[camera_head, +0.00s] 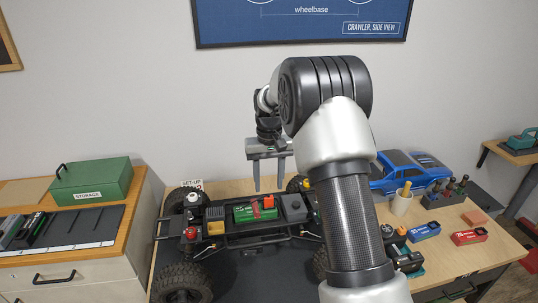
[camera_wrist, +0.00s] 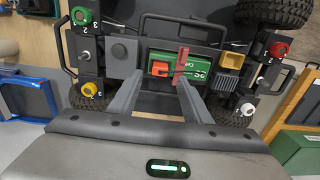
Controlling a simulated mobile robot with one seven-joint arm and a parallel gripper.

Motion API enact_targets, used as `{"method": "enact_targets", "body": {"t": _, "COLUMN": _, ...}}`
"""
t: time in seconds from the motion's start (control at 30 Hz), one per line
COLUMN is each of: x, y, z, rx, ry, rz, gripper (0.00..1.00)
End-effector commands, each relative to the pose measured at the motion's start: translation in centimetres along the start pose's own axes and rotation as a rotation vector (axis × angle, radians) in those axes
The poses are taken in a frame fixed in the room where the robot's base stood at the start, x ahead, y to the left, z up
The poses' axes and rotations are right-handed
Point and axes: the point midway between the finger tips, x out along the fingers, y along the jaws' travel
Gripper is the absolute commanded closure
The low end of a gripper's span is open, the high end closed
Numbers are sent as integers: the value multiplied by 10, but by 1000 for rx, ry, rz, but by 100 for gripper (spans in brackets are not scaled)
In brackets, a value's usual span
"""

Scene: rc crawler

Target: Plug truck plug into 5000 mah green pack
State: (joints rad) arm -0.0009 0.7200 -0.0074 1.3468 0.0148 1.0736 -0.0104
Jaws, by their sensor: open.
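The green pack (camera_head: 243,213) lies in the middle of the truck chassis, with a red strap (camera_wrist: 182,58) across it. An orange plug-like piece (camera_head: 268,201) sits at the pack's right end; it also shows in the wrist view (camera_wrist: 160,69). I cannot tell whether it is the truck plug or whether it is connected. My gripper (camera_head: 269,187) points down above the chassis, open and empty. In the wrist view my gripper's fingers (camera_wrist: 161,78) lie either side of the orange piece in the picture, apparently above it.
A yellow block (camera_wrist: 231,60) and a grey box (camera_head: 293,207) flank the pack. A blue pack (camera_head: 424,232) and a red pack (camera_head: 468,237) lie on the table's right. A blue car body (camera_head: 410,172) and a cup (camera_head: 401,203) stand behind them. A green storage box (camera_head: 91,182) stands left.

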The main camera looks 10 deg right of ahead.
Motion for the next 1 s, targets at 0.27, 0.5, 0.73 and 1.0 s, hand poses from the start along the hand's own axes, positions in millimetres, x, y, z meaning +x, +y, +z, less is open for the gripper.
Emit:
{"method": "enact_targets", "body": {"t": 0.27, "x": -70, "y": 0, "z": -1, "rx": 0, "ry": 4, "rz": 0, "gripper": 56}}
{"method": "enact_targets", "body": {"t": 0.5, "x": -110, "y": 0, "z": 0, "rx": 0, "ry": 1, "rz": 0, "gripper": 56}}
{"method": "enact_targets", "body": {"t": 0.73, "x": -121, "y": 0, "z": 0, "rx": 0, "ry": -1, "rz": 0, "gripper": 56}}
{"method": "enact_targets", "body": {"t": 1.0, "x": -122, "y": 0, "z": 0, "rx": 0, "ry": -1, "rz": 0, "gripper": 56}}
